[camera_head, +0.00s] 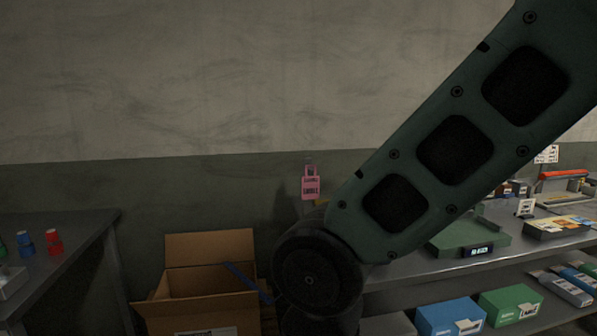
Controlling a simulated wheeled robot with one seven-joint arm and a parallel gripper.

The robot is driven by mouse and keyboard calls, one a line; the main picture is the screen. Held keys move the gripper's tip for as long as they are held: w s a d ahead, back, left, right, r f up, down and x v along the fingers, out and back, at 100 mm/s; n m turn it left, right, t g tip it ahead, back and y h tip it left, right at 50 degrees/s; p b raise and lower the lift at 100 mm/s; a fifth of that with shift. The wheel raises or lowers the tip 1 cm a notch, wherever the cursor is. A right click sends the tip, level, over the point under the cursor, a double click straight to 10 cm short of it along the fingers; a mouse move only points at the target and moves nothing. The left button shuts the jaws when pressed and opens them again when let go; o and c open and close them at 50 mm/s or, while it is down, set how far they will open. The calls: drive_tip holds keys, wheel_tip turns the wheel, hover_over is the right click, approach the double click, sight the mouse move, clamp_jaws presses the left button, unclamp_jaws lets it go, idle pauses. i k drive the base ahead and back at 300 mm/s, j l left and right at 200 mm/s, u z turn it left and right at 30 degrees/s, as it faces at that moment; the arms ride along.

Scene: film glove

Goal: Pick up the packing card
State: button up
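I cannot make out for certain which thing is the packing card. A pink tag (311,187) with dark lettering and a loop at its top shows against the wall, just above my arm's elbow. Its print is too small to read. White cards with dark print stand on the right bench, one (525,207) near the scale and another (546,154) further back. My gripper is not in view; my green arm link and its dark round joint cover the middle right and hide part of the bench.
The right bench (405,268) carries a green scale (468,238), a flat box (557,227) and a red-topped device (562,186). Blue (450,316) and green (511,304) boxes sit on its lower shelf. An open carton (212,249) stands between the benches. The left bench (75,238) holds small bottles.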

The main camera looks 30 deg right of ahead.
sight(525, 208)
drive_tip(key=z, duration=1.9)
